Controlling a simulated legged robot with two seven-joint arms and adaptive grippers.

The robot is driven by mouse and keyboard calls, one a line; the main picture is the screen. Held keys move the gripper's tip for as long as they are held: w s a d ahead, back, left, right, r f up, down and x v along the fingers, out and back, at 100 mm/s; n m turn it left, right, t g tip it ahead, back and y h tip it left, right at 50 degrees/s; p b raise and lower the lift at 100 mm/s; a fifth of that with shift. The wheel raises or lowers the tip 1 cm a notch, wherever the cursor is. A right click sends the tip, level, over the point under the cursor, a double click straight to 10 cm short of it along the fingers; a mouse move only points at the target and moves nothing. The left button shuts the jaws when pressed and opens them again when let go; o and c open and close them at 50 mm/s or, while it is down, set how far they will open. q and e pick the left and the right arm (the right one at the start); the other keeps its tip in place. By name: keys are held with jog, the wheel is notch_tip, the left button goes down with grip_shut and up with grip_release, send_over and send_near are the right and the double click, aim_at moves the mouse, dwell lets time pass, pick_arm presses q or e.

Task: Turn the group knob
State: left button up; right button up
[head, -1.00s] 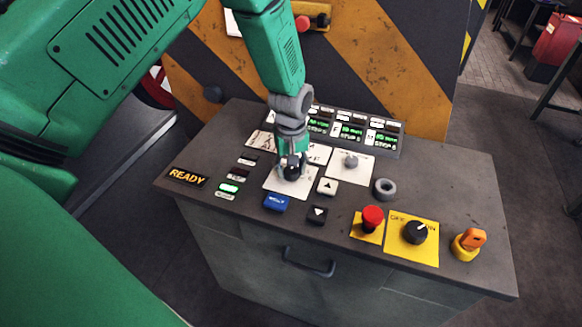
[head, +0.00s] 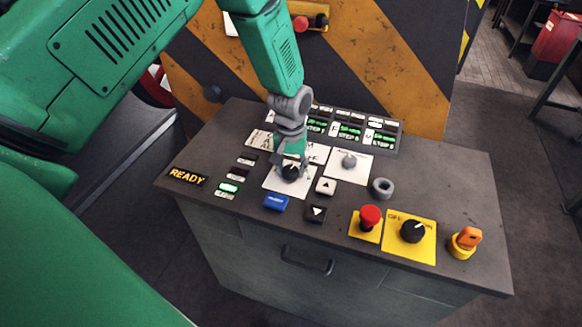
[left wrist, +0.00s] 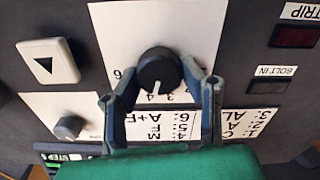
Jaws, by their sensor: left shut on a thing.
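The group knob (head: 290,173) is a round black knob on a white plate with printed numbers, on the sloping grey console (head: 460,190). In the left wrist view the knob (left wrist: 158,72) stands between my fingers, with its white pointer line toward the bottom of the picture, near the printed 3 and 4. My left gripper (head: 290,165) reaches down onto it from above and is shut on it. In the left wrist view, its two fingertips (left wrist: 160,73) lie at opposite sides of the knob. My right gripper is not in view.
Close by are a blue button (head: 276,202), arrow buttons (head: 326,186), and a grey knob (head: 349,161). A red mushroom button (head: 370,216), a black selector on a yellow plate (head: 413,231) and an orange key switch (head: 466,241) stand at right.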

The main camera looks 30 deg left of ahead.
aim_at(291, 168)
pick_arm(q)
jog(key=o, duration=1.1)
jog(key=shift+o, duration=0.2)
jog(key=shift+r, duration=0.25)
notch_tip(291, 168, up, 11)
jog(key=shift+r, duration=0.2)
